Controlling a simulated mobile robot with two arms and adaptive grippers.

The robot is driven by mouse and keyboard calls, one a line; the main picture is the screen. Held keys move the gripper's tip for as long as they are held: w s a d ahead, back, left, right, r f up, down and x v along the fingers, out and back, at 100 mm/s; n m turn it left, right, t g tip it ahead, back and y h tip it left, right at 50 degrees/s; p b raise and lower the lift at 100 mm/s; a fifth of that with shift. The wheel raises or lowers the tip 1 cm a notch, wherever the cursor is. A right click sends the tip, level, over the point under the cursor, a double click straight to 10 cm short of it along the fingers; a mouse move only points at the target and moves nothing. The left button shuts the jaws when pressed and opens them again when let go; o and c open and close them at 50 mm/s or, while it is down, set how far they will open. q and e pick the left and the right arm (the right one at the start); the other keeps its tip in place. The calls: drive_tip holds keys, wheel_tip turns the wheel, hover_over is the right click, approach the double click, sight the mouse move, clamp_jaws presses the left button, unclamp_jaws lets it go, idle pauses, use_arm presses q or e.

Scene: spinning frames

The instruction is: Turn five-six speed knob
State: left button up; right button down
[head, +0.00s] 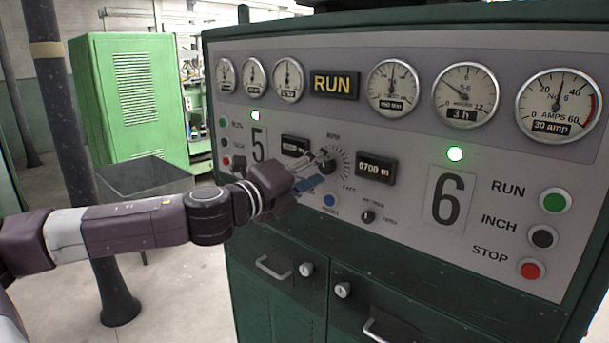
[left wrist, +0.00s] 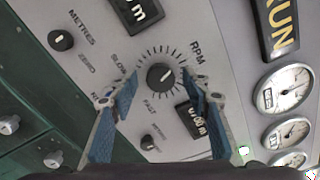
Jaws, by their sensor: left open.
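The speed knob (left wrist: 160,76) is black and round with a pale pointer line, inside a ring of tick marks with RPM, SLOW and FAST lettering in the left wrist view. In the head view the knob (head: 328,165) is partly hidden by my left gripper (head: 314,169). My left gripper is open. In the left wrist view, its blue-padded fingers (left wrist: 160,97) stand on either side of the knob with gaps, and I see no contact. How far the fingertips are from the panel is hard to tell. My right gripper is not in view.
The grey panel carries dark displays, such as the 9700 m one (head: 376,169), and smaller knobs, one (head: 368,216) below right. RUN (head: 555,200), INCH and STOP buttons sit at the right, gauges above. Green cabinet doors with handles (head: 273,267) are below. A dark post stands left.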

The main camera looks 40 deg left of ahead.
use_arm(q)
drive_tip(key=shift+s+r, duration=0.15)
drive_tip(key=shift+s, duration=0.65)
drive_tip(key=s+a, duration=0.1)
drive_tip(key=s, duration=0.9)
drive_tip(key=shift+s, duration=0.15)
drive_tip(key=shift+f, duration=0.2)
